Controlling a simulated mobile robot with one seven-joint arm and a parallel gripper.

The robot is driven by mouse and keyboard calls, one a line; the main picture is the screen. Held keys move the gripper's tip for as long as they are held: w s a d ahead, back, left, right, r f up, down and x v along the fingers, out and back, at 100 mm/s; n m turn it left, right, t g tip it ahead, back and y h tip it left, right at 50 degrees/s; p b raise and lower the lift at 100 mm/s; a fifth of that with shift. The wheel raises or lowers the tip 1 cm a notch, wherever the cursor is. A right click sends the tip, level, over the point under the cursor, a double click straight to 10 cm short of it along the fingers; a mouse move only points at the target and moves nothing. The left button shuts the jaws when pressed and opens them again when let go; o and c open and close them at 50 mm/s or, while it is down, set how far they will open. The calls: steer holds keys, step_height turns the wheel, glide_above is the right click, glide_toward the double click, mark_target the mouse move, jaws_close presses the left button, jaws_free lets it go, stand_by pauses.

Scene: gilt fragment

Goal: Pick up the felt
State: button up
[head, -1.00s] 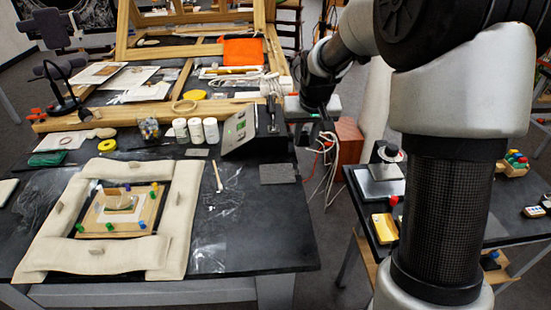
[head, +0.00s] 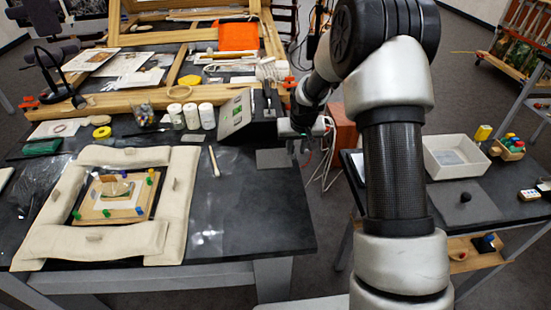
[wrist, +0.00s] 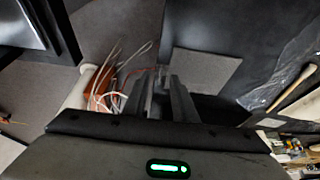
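A flat grey square, which looks like the felt (head: 273,158), lies on the black table near its right edge, in front of the black box. It also shows in the wrist view, where the felt (wrist: 205,70) lies beyond and right of my fingertips. My gripper (head: 297,150) is just right of the felt in the head view, by the table's edge. In the wrist view my gripper (wrist: 166,82) has two dark fingers apart with nothing seen between them. I cannot tell its height above the felt.
A black box with a pale panel (head: 236,115) stands behind the felt. A wooden stick (head: 214,161) and clear film lie to its left. Pale padded cushions (head: 175,205) frame a small panel. Loose cables (wrist: 108,88) hang beside the table. A white tray (head: 455,156) is on the right table.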

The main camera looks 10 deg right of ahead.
steer(key=shift+w+f, duration=0.35)
steer(key=shift+f, duration=0.25)
jaws_close()
